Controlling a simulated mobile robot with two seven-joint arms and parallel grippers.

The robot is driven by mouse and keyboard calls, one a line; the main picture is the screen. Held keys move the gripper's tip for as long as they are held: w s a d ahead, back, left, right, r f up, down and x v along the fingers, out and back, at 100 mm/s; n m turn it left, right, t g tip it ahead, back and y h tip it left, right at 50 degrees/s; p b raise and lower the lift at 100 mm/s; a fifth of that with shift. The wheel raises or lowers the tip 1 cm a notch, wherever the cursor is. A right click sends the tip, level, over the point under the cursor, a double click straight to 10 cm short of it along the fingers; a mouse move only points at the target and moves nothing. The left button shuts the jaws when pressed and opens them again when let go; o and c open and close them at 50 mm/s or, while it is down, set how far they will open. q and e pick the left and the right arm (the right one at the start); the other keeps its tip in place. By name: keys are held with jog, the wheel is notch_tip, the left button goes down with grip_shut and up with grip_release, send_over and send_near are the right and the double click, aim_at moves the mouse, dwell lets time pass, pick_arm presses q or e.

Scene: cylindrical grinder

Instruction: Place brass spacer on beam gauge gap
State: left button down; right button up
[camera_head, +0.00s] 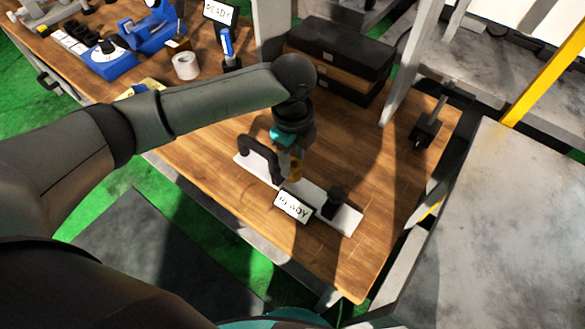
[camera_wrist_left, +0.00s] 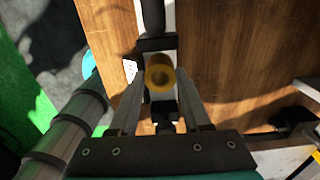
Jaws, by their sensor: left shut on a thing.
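The brass spacer (camera_wrist_left: 160,76), a yellow ring-shaped piece with a hole, is between the fingers of my left gripper (camera_wrist_left: 161,90). In the head view the spacer (camera_head: 295,170) shows partly below the gripper (camera_head: 288,160). The beam gauge has a long white base (camera_head: 344,218), a black bracket (camera_head: 258,153) at its left end and a black post (camera_head: 333,203) at its right. My left gripper is shut on the spacer, over the base between bracket and post. I cannot tell whether the spacer touches the gauge. My right gripper is not seen.
A small display (camera_head: 293,206) stands at the front of the gauge. A black case (camera_head: 340,55) is behind it on the wooden bench (camera_head: 225,150). Blue instruments (camera_head: 108,58) and a white roll (camera_head: 185,66) are at the back left. The bench's front right is clear.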

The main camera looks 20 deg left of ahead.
aim_at(293, 184)
pick_arm(q)
jog(key=shift+f+b, duration=0.3)
jog(key=shift+f, duration=1.45)
jog(key=shift+f, duration=0.15)
jog(key=shift+c, duration=1.8)
grip_release()
notch_tip(293, 184, up, 12)
jog(key=p, duration=0.2)
